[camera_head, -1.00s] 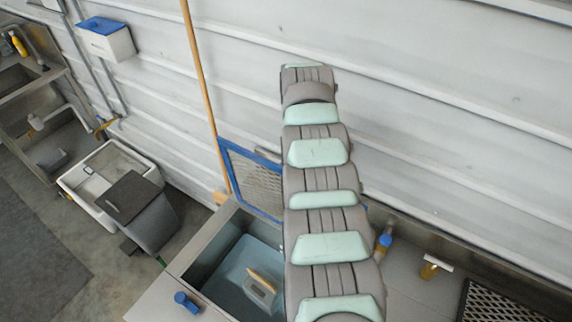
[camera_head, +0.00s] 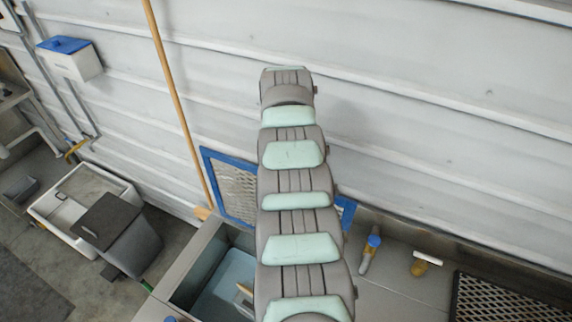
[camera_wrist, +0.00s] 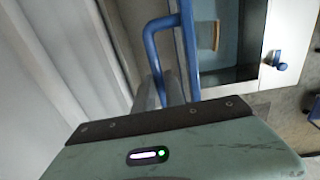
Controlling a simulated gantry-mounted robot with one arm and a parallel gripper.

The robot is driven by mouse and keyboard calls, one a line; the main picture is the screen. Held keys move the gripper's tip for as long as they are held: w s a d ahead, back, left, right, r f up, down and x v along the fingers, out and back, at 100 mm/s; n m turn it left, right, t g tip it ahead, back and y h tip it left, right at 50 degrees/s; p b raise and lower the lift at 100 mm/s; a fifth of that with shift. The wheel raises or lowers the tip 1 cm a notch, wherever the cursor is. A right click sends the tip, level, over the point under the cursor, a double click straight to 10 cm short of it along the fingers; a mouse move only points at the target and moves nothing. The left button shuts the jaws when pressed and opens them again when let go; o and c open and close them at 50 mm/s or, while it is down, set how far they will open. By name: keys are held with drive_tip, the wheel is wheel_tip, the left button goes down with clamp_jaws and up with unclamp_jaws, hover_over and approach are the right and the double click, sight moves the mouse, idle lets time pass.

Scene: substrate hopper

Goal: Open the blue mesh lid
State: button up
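The blue mesh lid (camera_head: 228,183) stands steeply upright at the back of the hopper (camera_head: 190,262), close to the wall. My arm covers its middle, and a blue corner shows to the right of the arm. In the wrist view, a bent blue handle bar (camera_wrist: 149,45) and a straight blue frame bar (camera_wrist: 190,45) run close to my gripper (camera_wrist: 172,90). A grey finger shows between these bars. My gripper's body hides most of the fingers, so I cannot tell whether they grip the bar. The hopper's opening is uncovered.
A wooden-handled tool (camera_wrist: 215,36) lies inside the hopper. A blue knob (camera_wrist: 279,61) sits on its rim. A wooden pole (camera_head: 178,105) leans on the wall left of the lid. A blue-capped bottle (camera_head: 371,250) and a brass fitting (camera_head: 421,265) are on the counter to the right.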

drive_tip(key=shift+o, duration=0.6)
drive_tip(key=shift+d, duration=0.15)
drive_tip(key=shift+o, duration=1.2)
drive_tip(key=shift+a+r, duration=0.1)
drive_tip(key=shift+a, duration=0.1)
wheel_tip(320, 180, up, 11)
drive_tip(key=p, duration=0.1)
drive_tip(key=shift+s+p, duration=0.3)
drive_tip(key=shift+s, duration=0.05)
drive_tip(key=shift+a+f, duration=0.1)
drive_tip(key=shift+f, duration=0.1)
